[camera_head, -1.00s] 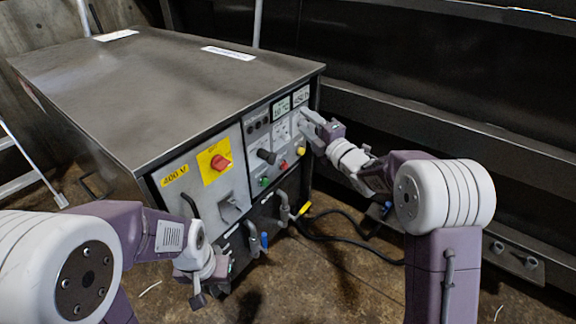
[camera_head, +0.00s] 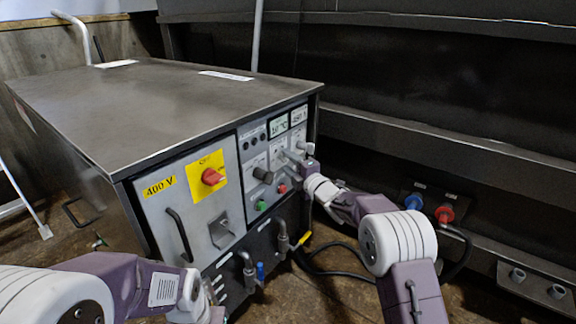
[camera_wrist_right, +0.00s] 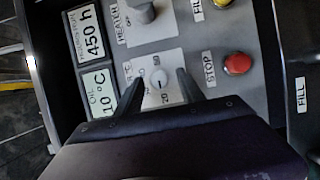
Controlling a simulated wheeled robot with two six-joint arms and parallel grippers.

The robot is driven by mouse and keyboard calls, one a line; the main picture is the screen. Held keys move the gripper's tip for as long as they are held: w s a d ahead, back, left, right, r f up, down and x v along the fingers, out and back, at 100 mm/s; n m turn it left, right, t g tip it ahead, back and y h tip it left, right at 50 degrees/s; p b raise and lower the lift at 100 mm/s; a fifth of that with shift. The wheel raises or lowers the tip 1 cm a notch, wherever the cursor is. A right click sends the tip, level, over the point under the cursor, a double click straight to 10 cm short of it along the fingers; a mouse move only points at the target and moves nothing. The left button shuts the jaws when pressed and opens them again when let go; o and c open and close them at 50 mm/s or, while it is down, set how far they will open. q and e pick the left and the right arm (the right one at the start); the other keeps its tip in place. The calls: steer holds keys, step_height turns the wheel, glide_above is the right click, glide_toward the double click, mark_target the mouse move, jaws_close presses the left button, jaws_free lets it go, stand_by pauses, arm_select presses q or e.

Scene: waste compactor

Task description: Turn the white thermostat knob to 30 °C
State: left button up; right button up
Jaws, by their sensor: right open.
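The white thermostat knob (camera_wrist_right: 158,84) sits on a white dial plate, below the oil display (camera_wrist_right: 98,100) on the panel. The display reads about 10 °C. The knob's pointer direction is too small to tell. My right gripper (camera_wrist_right: 160,84) is open in the right wrist view, one finger to each side of the knob; contact cannot be told. In the head view my right gripper (camera_head: 296,158) is at the panel and mostly covers the knob. My left gripper (camera_head: 212,308) is low at the bottom edge of the head view, and its fingers are unclear.
The compactor cabinet (camera_head: 150,85) has a red switch on yellow (camera_head: 211,177), a green button (camera_head: 261,205) and pipe fittings below. Blue and red plugs (camera_head: 444,214) are on the right wall.

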steer(key=shift+w+a, duration=0.2)
steer(key=shift+w, duration=0.1)
jaws_close()
steer(key=shift+r+p, duration=0.2)
steer(key=shift+p, duration=0.4)
steer(key=shift+w+d+r+m+g+p, duration=0.1)
steer(key=shift+m+g+p, duration=1.05)
steer(key=shift+p, duration=2.85)
steer(key=shift+s+a+f+m+g+p, duration=0.1)
steer(key=shift+m+g+p, duration=0.3)
steer(key=shift+m+p, duration=2.55)
steer(key=shift+w+d+r+m+g+p, duration=0.1)
steer(key=shift+m+g+p, duration=0.55)
steer(key=shift+p, duration=4.4)
